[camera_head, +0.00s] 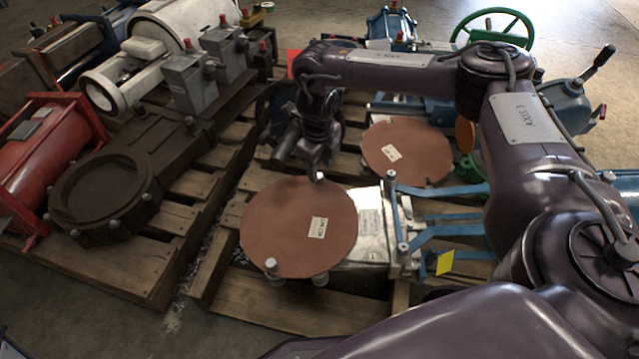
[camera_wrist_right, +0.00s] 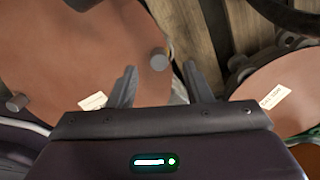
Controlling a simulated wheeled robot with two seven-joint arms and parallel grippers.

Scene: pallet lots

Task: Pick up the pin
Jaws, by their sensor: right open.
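A grey round-headed pin (camera_wrist_right: 159,62) stands at the edge of a large brown disc (camera_wrist_right: 75,45) in the right wrist view. My right gripper (camera_wrist_right: 160,82) is open, with one finger on either side of the pin's line and the pin head just beyond the fingertips. I cannot tell if they touch. Another grey pin (camera_head: 270,266) shows at the disc's near edge. My left gripper is not in view.
The disc has a white label (camera_head: 318,227) and lies over a silver plate (camera_head: 369,222) on a wooden pallet (camera_head: 290,310). A second brown disc (camera_head: 407,152) lies behind. Blue forked arms (camera_head: 450,220) are at right. A dark cast housing (camera_head: 105,195) stands at left.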

